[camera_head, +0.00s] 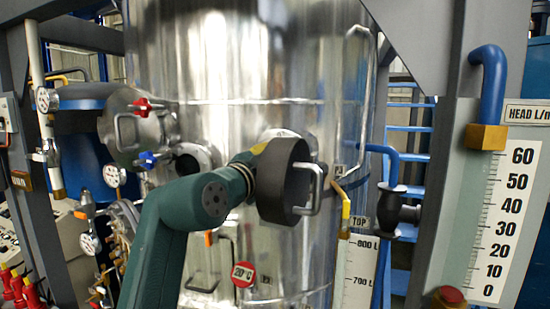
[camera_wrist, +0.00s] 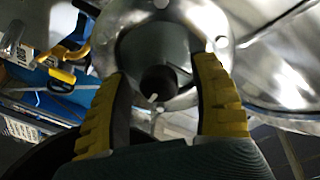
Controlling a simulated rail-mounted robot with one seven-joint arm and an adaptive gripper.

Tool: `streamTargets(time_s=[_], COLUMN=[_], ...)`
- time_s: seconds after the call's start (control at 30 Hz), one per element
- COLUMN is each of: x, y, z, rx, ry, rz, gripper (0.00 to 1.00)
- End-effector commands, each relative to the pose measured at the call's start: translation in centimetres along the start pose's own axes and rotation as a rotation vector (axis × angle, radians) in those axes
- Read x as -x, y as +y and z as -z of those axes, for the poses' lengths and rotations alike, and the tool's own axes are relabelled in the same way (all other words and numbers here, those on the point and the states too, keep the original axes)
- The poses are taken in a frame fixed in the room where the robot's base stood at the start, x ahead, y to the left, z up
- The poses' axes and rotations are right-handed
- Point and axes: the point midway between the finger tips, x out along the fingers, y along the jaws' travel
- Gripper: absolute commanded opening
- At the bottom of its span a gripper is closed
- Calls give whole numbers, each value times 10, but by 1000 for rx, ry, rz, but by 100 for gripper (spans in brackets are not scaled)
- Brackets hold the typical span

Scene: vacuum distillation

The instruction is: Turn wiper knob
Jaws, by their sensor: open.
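In the wrist view, a dark round knob (camera_wrist: 158,80) with a small white mark at its lower edge sits at the middle of a grey round housing on a bolted metal flange (camera_wrist: 208,28). I take it for the wiper knob. My gripper (camera_wrist: 160,68) is open, with one yellow-and-black finger to each side of the knob in the picture. Gaps show between the knob and both fingers. I cannot tell how deep the fingertips reach. In the head view, my green arm extends to the front of the steel vessel (camera_head: 225,70); the knob and most of the gripper are hidden there.
A port cover with a handle (camera_head: 140,128) and red and blue valve levers are left of my arm. A yellow lever (camera_head: 345,205) and a black valve (camera_head: 398,212) are to the right. A grey post and a scale panel (camera_head: 510,190) stand further right.

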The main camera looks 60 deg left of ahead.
Motion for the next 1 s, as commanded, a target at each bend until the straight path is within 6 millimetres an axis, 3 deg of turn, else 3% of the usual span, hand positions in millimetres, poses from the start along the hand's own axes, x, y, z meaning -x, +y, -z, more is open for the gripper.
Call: streamTargets(time_s=[0.2,0.5,1.0], x=[0,0,0], y=[0,0,0], z=[0,0,-1], rx=[0,0,108], ry=[0,0,10], rz=[0,0,10], gripper=[59,2,0])
